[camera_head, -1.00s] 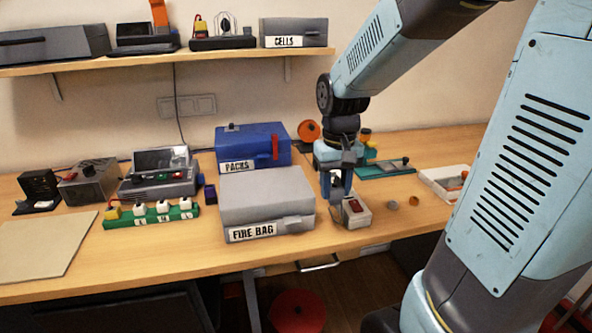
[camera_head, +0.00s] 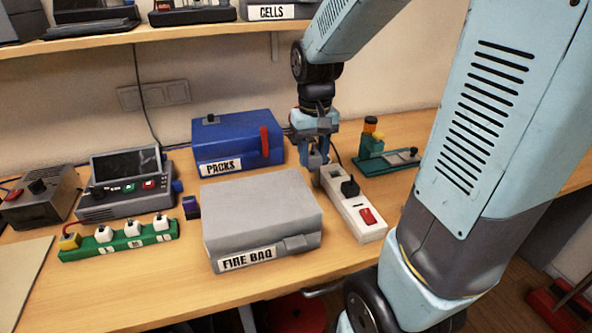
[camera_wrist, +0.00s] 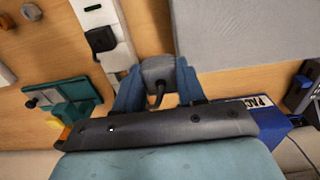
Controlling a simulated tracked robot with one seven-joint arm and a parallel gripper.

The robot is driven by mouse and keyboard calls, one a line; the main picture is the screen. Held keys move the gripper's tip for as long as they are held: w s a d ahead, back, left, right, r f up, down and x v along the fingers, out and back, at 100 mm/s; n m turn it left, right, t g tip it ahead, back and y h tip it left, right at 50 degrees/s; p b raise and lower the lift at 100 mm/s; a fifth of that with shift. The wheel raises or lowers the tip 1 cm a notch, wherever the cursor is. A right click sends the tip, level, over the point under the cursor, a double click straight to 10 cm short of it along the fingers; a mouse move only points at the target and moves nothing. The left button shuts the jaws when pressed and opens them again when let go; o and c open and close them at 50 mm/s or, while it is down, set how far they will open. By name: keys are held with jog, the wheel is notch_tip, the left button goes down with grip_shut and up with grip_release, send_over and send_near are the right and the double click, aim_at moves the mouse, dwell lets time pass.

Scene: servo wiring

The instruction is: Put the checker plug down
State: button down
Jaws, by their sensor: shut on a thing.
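My gripper (camera_head: 316,158) is shut on a dark grey plug-like piece, taken to be the checker plug (camera_wrist: 158,70). A short dark cable loops from the piece between the two blue fingers in the wrist view. In the head view the fingers mostly hide it, at the far end of the white power strip (camera_head: 359,222). The strip has a black plug (camera_head: 350,187) seated in it and a red switch (camera_head: 367,216). The plug in the strip also shows in the wrist view (camera_wrist: 100,39), beside my gripper. Whether the held piece touches the table is unclear.
The grey fire bag box (camera_head: 262,213) stands left of the strip, with the blue packs box (camera_head: 238,140) behind it. A green fixture (camera_head: 384,162) lies to the right. A charger (camera_head: 120,186) and green socket bar (camera_head: 119,240) stand at left. Bare table shows in front.

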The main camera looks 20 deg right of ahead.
jog(key=w+f, duration=0.2)
jog(key=w, duration=0.1)
jog(key=w+f, duration=0.3)
jog(key=w, duration=0.1)
jog(key=w+f, duration=0.2)
jog(key=w, duration=0.2)
jog(key=shift+w+d+f, duration=0.1)
jog(key=shift+d+f, duration=0.2)
jog(key=shift+f, duration=0.1)
jog(key=shift+w+f, duration=0.65)
jog(key=shift+f, duration=0.05)
notch_tip(320, 180, down, 3)
jog(key=shift+f, duration=0.15)
jog(key=c, duration=0.6)
grip_release()
jog(key=shift+w, duration=0.1)
